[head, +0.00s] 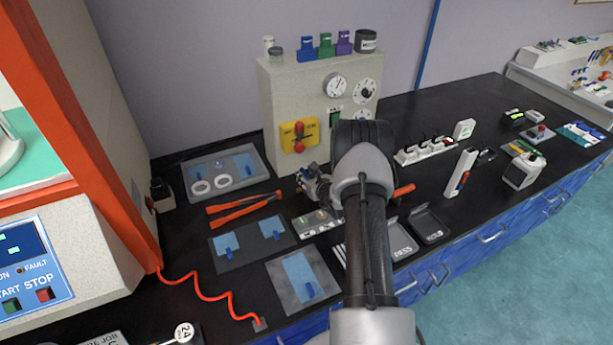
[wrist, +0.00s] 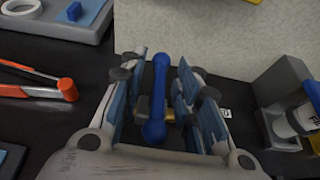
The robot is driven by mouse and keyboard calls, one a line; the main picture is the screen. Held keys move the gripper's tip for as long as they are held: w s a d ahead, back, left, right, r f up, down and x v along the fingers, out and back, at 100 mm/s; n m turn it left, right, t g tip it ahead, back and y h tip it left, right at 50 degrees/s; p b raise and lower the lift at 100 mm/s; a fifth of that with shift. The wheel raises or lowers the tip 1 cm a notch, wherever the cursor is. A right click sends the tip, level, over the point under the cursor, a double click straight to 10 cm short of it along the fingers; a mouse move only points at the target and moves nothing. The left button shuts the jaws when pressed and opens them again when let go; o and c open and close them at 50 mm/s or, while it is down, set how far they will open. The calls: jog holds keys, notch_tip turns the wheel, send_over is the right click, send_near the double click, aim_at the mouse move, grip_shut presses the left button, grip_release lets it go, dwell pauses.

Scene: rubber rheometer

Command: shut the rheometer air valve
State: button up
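A blue lever handle (wrist: 159,80) on a brass valve body (wrist: 144,106) shows in the wrist view; I take it to be the air valve. The lever runs up and down in that picture, pointing toward the grey housing. My gripper (wrist: 160,68) is open, with one blue-padded finger on each side of the lever. Gaps show between the lever and both fingers. In the head view my gripper (head: 313,184) is low in front of the grey instrument box (head: 285,90), and the valve cannot be made out there.
Orange-handled pliers (wrist: 45,86) lie left of my gripper. A grey tray (head: 248,155) stands at left. A grey bracket with a white-and-blue part (wrist: 300,112) is close at right.

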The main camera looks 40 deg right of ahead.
jog(key=v, duration=1.2)
dwell(0.3)
